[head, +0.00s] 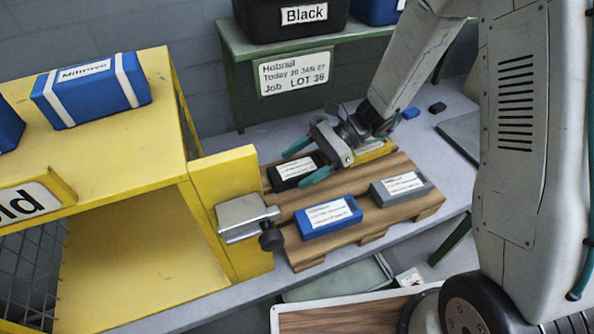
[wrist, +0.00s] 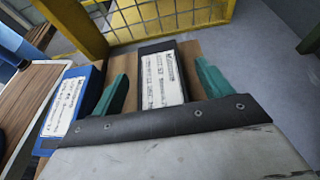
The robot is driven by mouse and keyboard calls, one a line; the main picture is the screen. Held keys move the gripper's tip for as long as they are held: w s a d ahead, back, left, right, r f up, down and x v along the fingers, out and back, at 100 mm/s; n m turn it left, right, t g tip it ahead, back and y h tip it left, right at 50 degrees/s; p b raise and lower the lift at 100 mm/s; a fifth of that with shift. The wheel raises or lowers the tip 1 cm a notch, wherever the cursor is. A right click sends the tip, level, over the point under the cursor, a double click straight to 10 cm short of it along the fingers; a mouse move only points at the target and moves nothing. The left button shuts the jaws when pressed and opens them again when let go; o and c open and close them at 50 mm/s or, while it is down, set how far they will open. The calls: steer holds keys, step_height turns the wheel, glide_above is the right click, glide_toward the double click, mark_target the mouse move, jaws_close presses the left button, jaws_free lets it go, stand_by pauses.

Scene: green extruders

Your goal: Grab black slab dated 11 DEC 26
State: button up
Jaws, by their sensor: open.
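A black slab (head: 291,171) with a white label lies at the back left of a wooden pallet (head: 375,218). The label print is too small and blurred to read a date. My gripper (head: 308,163) is open, its two teal fingers on either side of the black slab. In the wrist view the black slab (wrist: 161,78) lies between the spread fingers of my gripper (wrist: 162,84), with a gap visible at each side. The slab's near end is hidden behind the gripper body.
A blue slab (head: 328,216) and a grey slab (head: 400,187) lie on the pallet's front, and a yellow slab (head: 372,151) is partly hidden behind my arm. A yellow frame with a metal clamp (head: 245,217) stands close at the left. A green-legged bench (head: 232,38) holds bins behind.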

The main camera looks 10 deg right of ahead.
steer(key=shift+s+a+f, duration=0.15)
steer(key=shift+a+f, duration=0.05)
steer(key=shift+a, duration=0.2)
steer(key=c, duration=1.2)
steer(key=shift+r, duration=0.1)
steer(key=shift+c, duration=0.2)
